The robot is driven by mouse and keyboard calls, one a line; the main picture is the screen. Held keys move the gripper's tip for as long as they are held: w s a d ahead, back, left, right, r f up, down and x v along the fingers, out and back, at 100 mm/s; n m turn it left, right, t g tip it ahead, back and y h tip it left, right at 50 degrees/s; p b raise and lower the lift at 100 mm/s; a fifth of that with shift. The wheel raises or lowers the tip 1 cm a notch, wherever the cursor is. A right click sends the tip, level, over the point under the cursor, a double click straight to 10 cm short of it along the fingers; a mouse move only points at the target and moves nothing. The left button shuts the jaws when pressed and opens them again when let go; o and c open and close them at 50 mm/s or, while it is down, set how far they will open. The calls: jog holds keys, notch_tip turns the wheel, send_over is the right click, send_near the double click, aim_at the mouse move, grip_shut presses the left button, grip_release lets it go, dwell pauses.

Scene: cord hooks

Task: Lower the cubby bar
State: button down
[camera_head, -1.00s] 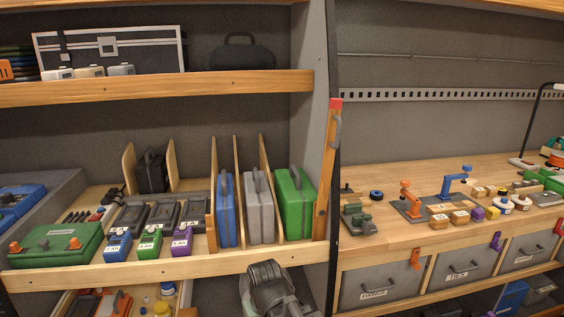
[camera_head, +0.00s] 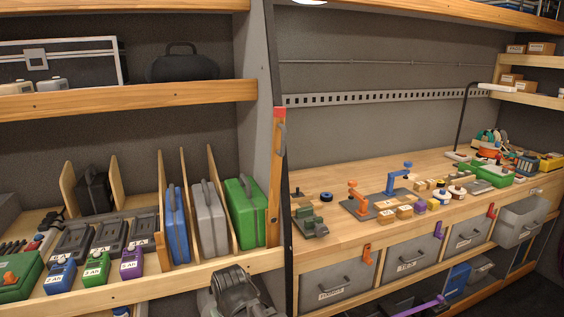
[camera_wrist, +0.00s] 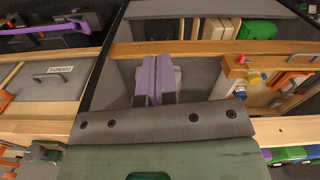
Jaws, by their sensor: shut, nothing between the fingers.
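The cubbies hold a blue case (camera_head: 177,224), a grey case (camera_head: 209,220) and a green case (camera_head: 245,212). My gripper (camera_wrist: 160,70) shows in the wrist view with its purple fingers together and nothing between them. In the head view, part of my arm shows below the shelf's front edge; the fingertips cannot be made out there. I cannot pick out the bar in the wrist view.
A dark post (camera_head: 279,60) separates the shelves from the workbench (camera_head: 335,232). The bench holds small tools, boxes and a lamp (camera_head: 462,130). Grey labelled drawers (camera_head: 338,284) hang beneath it. Black chargers (camera_head: 106,236) and colored batteries (camera_head: 97,270) stand left of the cubbies.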

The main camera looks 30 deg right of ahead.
jog(key=w+d+r+m+t+y+p, duration=0.25)
jog(key=d+r+m+t+p, duration=0.55)
jog(key=d+r, duration=0.95)
jog(key=w+d+r+m+t+y+p, duration=0.2)
jog(key=d+r+m+t+y+p, duration=0.3)
jog(key=d+r+p, duration=0.9)
jog(key=w+a+r+t+b, duration=0.3)
jog(key=w+r, duration=0.3)
jog(key=w, duration=0.6)
jog(key=shift+a+r+t, duration=0.15)
jog(key=shift+r+t, duration=0.2)
jog(key=shift+t, duration=0.15)
